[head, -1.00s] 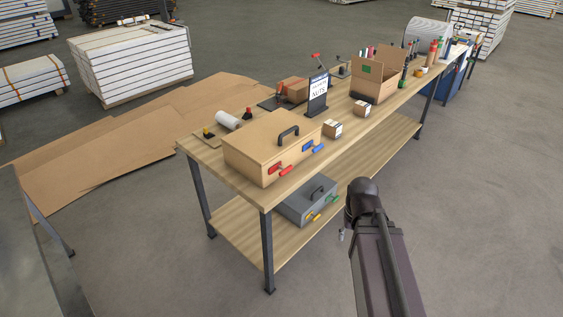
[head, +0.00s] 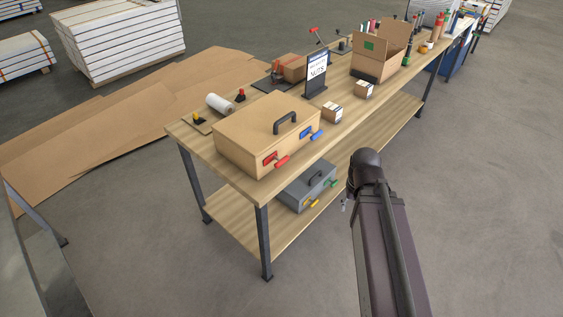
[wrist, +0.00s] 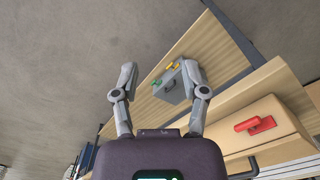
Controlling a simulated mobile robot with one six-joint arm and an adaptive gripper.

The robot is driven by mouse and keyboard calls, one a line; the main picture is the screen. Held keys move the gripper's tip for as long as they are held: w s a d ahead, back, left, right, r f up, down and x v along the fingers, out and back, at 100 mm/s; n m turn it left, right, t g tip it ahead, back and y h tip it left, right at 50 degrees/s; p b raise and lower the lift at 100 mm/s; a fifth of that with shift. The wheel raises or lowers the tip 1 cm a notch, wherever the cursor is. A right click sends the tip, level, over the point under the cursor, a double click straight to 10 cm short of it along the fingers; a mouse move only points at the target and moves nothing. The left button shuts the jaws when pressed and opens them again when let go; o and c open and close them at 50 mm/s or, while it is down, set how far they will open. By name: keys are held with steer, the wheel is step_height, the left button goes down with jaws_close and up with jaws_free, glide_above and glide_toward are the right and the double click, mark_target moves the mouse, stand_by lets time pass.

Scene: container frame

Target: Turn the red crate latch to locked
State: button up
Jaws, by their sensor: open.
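The tan crate (head: 233,146) sits on the near end of the workbench, with a black handle on its lid. The red latch (head: 275,161) is on its front face, left of a blue latch (head: 311,134). In the wrist view the red latch (wrist: 255,124) shows on the tan crate (wrist: 222,128) at the right, past my right finger. My gripper (wrist: 160,74) is open and empty, apart from the latch. In the head view my arm is right of the bench and the fingers cannot be made out.
A grey crate (head: 293,188) with yellow and green latches sits on the lower shelf; it shows between and beyond my fingers in the wrist view (wrist: 174,93). A sign (head: 316,75), small boxes and an open carton (head: 368,66) stand farther along the bench. The floor in front is clear.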

steer(key=shift+o, duration=0.6)
steer(key=shift+d, duration=0.1)
steer(key=m+t+y+b, duration=0.4)
steer(key=y+b, duration=1.1)
steer(key=b, duration=0.7)
glide_toward(284, 162)
steer(key=d, duration=0.3)
steer(key=shift+s, duration=0.35)
steer(key=shift+a, duration=0.1)
steer(key=b+x, duration=0.1)
steer(key=x, duration=0.6)
steer(key=b+x, duration=0.1)
steer(key=x, duration=0.5)
steer(key=shift+w+a+r, duration=0.1)
steer(key=shift+w+a, duration=0.05)
steer(key=shift+a, duration=0.25)
steer(key=shift+c, duration=0.3)
